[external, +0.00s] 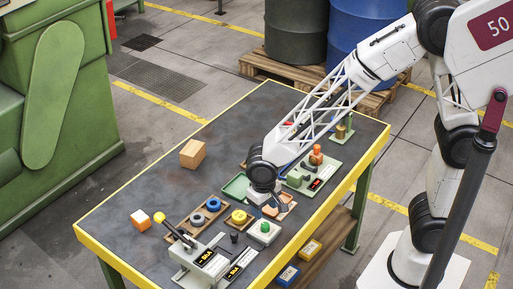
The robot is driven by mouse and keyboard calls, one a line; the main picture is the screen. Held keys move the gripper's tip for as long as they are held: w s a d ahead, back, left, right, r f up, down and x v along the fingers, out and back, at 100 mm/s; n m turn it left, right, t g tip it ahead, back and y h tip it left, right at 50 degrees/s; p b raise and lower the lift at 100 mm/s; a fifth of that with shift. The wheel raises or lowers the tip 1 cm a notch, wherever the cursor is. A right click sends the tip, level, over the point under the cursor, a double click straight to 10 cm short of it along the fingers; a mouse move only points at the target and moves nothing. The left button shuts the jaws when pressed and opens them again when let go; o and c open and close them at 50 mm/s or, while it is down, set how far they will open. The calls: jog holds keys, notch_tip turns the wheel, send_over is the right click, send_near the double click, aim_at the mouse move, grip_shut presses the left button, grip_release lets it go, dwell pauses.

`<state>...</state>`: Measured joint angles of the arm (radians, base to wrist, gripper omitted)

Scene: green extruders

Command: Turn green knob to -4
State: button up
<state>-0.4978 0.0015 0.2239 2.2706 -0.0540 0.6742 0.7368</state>
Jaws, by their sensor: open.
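My gripper (269,207) points down over the right part of the table, among the small objects; it is open. A pale box with a round green knob-like top (264,227) sits just below it in the picture, apart or touching I cannot tell. A light green panel (300,184) with dark controls and a small display (320,181) lies to the right of my gripper. A grey device (195,260) with a black-handled, yellow-tipped lever and two displays stands at the front edge. The digits and the knob's setting are too small to read.
Rings (214,203) on a brown board, a yellow knob-like piece (239,217), a green tray (235,187) and an orange block (141,219) crowd the table. A cardboard box (192,153) stands farther back. Barrels (297,30) stand behind.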

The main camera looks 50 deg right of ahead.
aim_at(266, 226)
jog(key=shift+d+f, duration=0.15)
jog(key=shift+f, duration=3.7)
jog(key=c, duration=0.9)
jog(key=shift+n, duration=0.3)
jog(key=n, duration=1.1)
jog(key=shift+t, duration=0.3)
